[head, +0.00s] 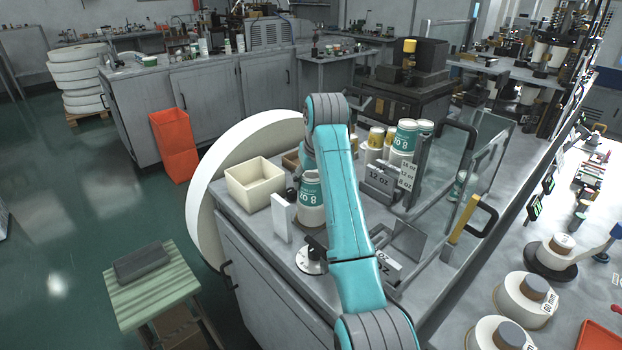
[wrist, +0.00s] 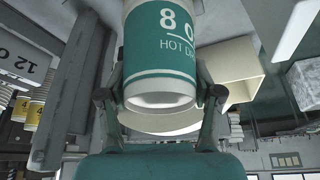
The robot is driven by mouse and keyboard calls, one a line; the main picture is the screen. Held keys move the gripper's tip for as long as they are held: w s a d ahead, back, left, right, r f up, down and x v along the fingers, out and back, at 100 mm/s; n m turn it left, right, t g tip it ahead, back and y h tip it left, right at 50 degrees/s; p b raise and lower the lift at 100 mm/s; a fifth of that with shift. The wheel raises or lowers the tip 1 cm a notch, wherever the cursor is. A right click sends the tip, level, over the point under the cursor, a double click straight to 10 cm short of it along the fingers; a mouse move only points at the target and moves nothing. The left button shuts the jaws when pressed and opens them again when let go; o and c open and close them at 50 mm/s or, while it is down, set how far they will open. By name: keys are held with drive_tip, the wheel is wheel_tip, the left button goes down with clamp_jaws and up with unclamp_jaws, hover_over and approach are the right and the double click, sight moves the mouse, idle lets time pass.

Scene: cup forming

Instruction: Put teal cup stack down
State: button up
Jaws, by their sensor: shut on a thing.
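The teal cup stack (head: 310,190) is white with a teal band and stands upright at the left part of the bench. In the wrist view the teal cup stack (wrist: 160,50) fills the upper middle, with "8 o" and "HOT" lettering on its band. My gripper (wrist: 160,100) has one finger on each side of the stack and is shut on it. In the head view my teal arm covers the right side of the stack and most of the gripper. I cannot tell whether the stack's base touches the bench.
A cream bin (head: 254,186) is left of the stack, and a white upright plate (head: 281,219) stands close in front. A round dial (head: 310,261) lies nearer.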

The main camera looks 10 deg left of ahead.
drive_tip(key=o, duration=1.5)
